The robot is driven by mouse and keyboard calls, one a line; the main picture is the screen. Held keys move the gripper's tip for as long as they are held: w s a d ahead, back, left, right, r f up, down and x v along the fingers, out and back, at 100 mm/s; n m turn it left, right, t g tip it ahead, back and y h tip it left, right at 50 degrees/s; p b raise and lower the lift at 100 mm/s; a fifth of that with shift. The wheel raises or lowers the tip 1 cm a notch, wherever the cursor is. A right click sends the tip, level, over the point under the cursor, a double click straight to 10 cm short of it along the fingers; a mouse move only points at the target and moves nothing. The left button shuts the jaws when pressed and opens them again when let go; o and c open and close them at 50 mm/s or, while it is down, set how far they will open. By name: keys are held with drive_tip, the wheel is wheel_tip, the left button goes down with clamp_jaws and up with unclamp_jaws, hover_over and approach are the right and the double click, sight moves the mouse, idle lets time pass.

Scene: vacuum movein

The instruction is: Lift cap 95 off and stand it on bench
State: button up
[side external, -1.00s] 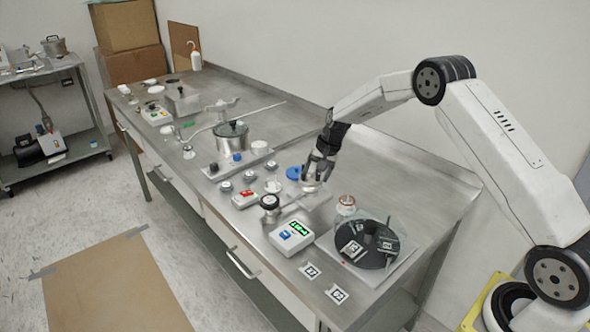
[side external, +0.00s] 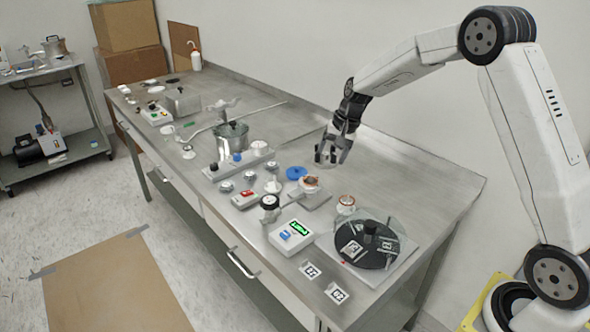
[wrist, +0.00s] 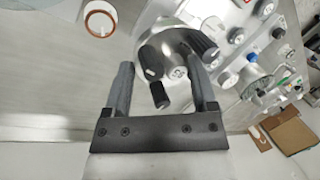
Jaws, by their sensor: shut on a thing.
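My gripper (side external: 328,150) is raised above the bench (side external: 400,190), shut on a silver cap. In the wrist view the cap (wrist: 178,72) is a round metal piece with black knobs between my two fingers (wrist: 165,88); no number on it is legible. In the side view the cap is small and mostly covered by the fingers. Below and left of my gripper, a port (side external: 310,183) with a copper-coloured rim stands open on its mount. The cap is clear of the port.
Beside the port are a blue ring (side external: 296,173), a black-topped gauge (side external: 269,203), a readout box (side external: 291,237), another copper-rimmed fitting (side external: 346,201) and a black disc under clear cover (side external: 370,243). Bare bench lies right of and behind my gripper.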

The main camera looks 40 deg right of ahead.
drive_tip(key=s+a+r, duration=0.1)
drive_tip(key=s+r, duration=0.2)
drive_tip(key=s, duration=0.4)
drive_tip(key=shift+r, duration=0.15)
drive_tip(key=shift+s+a+r, duration=0.1)
drive_tip(key=shift+s+a, duration=0.05)
drive_tip(key=shift+s, duration=0.2)
clamp_jaws()
drive_tip(key=shift+r, duration=0.2)
drive_tip(key=shift+r, duration=1.3)
drive_tip(key=s+a+f+n+g, duration=0.1)
drive_tip(key=s+a+f+n, duration=0.3)
drive_tip(key=s+f, duration=0.4)
drive_tip(key=shift+s+a+f+n+g+h, duration=0.35)
drive_tip(key=shift+s+a+n+h, duration=0.1)
drive_tip(key=shift+s, duration=0.3)
drive_tip(key=shift+w, duration=0.1)
